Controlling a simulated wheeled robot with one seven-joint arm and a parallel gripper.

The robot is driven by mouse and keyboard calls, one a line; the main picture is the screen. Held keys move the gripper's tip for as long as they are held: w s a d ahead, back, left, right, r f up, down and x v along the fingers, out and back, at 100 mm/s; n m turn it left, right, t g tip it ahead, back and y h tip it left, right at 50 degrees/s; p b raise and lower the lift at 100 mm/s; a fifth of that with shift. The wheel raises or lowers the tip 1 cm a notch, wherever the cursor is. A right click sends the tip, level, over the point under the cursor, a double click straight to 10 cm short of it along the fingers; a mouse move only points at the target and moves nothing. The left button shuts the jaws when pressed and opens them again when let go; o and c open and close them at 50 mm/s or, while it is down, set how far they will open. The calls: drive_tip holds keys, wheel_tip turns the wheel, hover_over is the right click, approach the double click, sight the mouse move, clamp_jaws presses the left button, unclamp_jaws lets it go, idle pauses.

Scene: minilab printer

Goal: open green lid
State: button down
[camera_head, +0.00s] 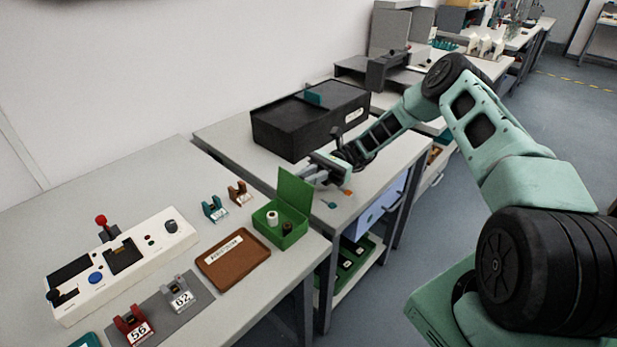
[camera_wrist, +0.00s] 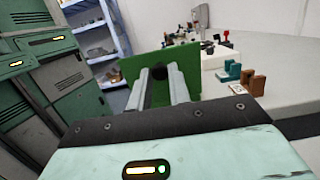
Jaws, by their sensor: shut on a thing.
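The green box (camera_head: 290,237) stands near the right edge of the near table. Its green lid (camera_head: 294,196) is raised about upright on the box's far side, so the box is open. A white round thing (camera_head: 272,217) and a dark one (camera_head: 288,228) show inside. My gripper (camera_head: 312,171) is behind the lid, at its upper part. In the wrist view, the lid (camera_wrist: 132,73) fills the space ahead of my fingers (camera_wrist: 160,80). A dark round knob (camera_wrist: 159,72) shows between the fingertips, which are shut on it. The exact contact is small to see.
A brown tray (camera_head: 233,260) lies beside the green box, with teal and brown holders (camera_head: 214,208) behind it. A white control panel (camera_head: 122,255) is at the left. A large black box (camera_head: 309,120) stands on the second table, close behind my gripper.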

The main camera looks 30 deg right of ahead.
drive_tip(key=c, duration=1.3)
unclamp_jaws()
drive_tip(key=b+v, duration=0.1)
drive_tip(key=v, duration=0.4)
drive_tip(key=b+v, duration=0.2)
drive_tip(key=v, duration=0.2)
drive_tip(key=b+v, duration=0.2)
drive_tip(key=v, duration=0.3)
drive_tip(key=shift+w+d+f, duration=0.1)
drive_tip(key=shift+d+f, duration=0.1)
drive_tip(key=shift+f, duration=0.15)
drive_tip(key=shift+b+v, duration=1.05)
drive_tip(key=shift+b, duration=0.15)
drive_tip(key=shift+w+d+r, duration=0.1)
drive_tip(key=shift+d+r, duration=0.15)
drive_tip(key=shift+d, duration=0.1)
